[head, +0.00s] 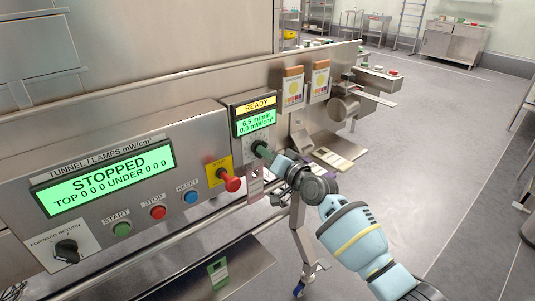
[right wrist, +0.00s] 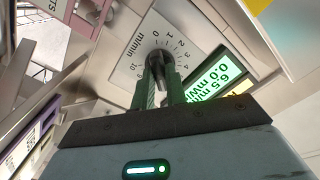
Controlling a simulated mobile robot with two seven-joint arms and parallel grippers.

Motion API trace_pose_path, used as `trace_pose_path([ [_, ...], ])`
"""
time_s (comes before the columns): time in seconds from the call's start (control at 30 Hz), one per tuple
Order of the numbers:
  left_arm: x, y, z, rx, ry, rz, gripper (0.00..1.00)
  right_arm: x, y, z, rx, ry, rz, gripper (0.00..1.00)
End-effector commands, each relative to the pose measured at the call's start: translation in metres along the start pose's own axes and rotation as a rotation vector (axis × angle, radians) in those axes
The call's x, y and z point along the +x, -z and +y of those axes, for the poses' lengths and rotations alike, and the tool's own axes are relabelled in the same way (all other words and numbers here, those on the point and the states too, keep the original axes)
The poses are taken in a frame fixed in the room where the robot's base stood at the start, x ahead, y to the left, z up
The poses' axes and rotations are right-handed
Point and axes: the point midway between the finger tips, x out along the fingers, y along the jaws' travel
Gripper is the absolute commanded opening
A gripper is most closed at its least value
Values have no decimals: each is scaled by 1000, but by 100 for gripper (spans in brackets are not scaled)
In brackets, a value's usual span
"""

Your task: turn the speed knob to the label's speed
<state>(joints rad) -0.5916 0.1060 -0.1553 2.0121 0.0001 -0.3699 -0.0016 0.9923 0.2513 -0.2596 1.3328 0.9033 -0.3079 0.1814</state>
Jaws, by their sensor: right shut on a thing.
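The speed knob (right wrist: 158,62) is dark and sits on a white dial plate (right wrist: 133,62) marked m/min, with numbers around it. My right gripper (right wrist: 161,80) is shut on the knob, with one green finger on each side. The display (head: 256,122) above the dial reads READY, 6.5 m/min and 0.0 mW/cm². A small pinkish card (head: 256,186) hangs below the dial; its print is too small to read. My left gripper is out of view.
Left of the dial are a red stop knob on a yellow plate (head: 217,166), several push buttons and a STOPPED display (head: 105,182). A black rotary switch (head: 67,249) is at lower left. Two colour cards (head: 293,87) hang on the rail. The floor at right is open.

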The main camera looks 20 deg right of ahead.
Motion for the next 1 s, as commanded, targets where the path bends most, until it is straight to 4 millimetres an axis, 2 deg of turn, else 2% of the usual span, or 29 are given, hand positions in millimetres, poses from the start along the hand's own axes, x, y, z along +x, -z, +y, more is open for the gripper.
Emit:
trace_pose_path([
  [0.37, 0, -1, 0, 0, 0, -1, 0, 0, -2, 1, 6, -2, -3, 0],
  [0.4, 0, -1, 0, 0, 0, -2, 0, 0, -2, 1, 6, -2, -4, 15],
  [0.57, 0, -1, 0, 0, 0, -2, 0, 0, -1, 1, 5, -1, -3, 35],
  [0.87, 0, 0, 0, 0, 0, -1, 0, -1, 0, 0, 5, 0, -1, 35],
  [1.0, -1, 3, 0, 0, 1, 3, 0, -10, -1, 0, 6, 0, -2, 35],
])
